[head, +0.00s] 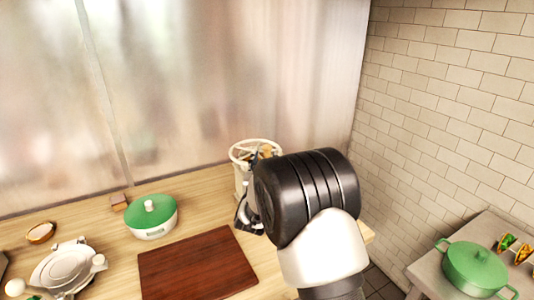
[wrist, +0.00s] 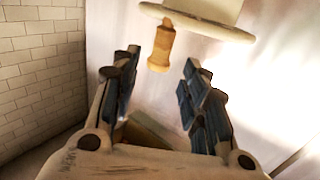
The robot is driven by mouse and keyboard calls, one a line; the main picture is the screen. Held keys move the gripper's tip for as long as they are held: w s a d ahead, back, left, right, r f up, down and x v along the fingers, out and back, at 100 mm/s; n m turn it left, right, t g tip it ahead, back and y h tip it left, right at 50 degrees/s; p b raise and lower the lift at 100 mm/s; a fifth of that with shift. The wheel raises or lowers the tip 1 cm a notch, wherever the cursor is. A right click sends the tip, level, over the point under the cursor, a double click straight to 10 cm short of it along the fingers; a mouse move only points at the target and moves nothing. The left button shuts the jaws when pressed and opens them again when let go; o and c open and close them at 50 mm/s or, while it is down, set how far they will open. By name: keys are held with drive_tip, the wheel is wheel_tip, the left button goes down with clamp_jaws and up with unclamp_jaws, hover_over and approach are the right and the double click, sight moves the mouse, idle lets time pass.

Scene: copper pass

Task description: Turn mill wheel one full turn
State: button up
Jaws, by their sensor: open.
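The mill wheel (head: 240,150) is a cream spoked ring on top of a pale mill body (head: 240,178) at the back of the wooden counter. My arm hides part of the mill. In the wrist view, the cream rim (wrist: 205,22) crosses the top, with a turned wooden handle (wrist: 159,50) sticking out from it. My gripper (wrist: 160,82) is open, and the handle appears between its two dark padded fingers, near their tips. I see no clear contact with either pad. In the head view, my gripper (head: 246,215) is mostly hidden behind my black wrist.
A dark red-brown board (head: 195,268) lies in front of the mill. A green-lidded white pot (head: 150,218), a small brown block (head: 118,201) and stacked plates (head: 62,268) stand left. A green pot (head: 474,268) sits on the separate right table. A brick wall (head: 455,90) rises at right.

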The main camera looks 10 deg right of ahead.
sight(267, 153)
drive_tip(key=x, duration=0.7)
drive_tip(key=shift+f, duration=0.1)
drive_tip(key=shift+c, duration=0.2)
clamp_jaws()
idle(0.4)
